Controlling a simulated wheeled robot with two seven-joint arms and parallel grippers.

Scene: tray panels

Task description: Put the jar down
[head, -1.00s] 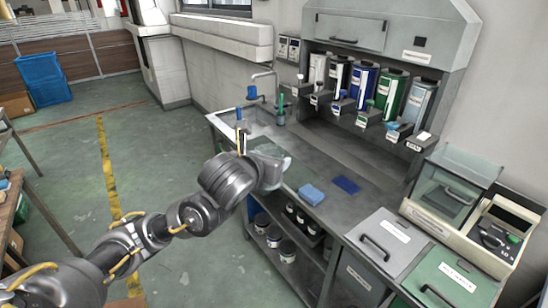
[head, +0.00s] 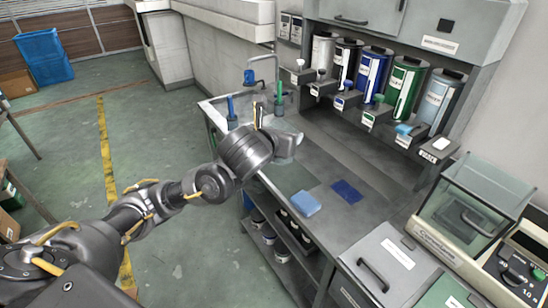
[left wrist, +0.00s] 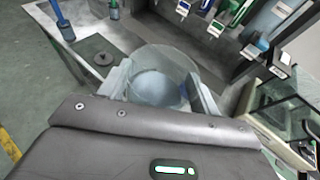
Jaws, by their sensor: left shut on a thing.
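My left gripper (head: 288,143) is over the left part of the grey counter (head: 325,160), near the sink. In the left wrist view it is shut on a clear round jar (left wrist: 157,82), with one finger on each side. I look down into the jar, and its bottom shows as a pale blue-grey disc. In the head view the jar is mostly hidden by the gripper. I cannot tell whether its base touches the counter. My right gripper is in neither view.
Upright blue (head: 231,112) and green (head: 279,98) tools stand by the sink.

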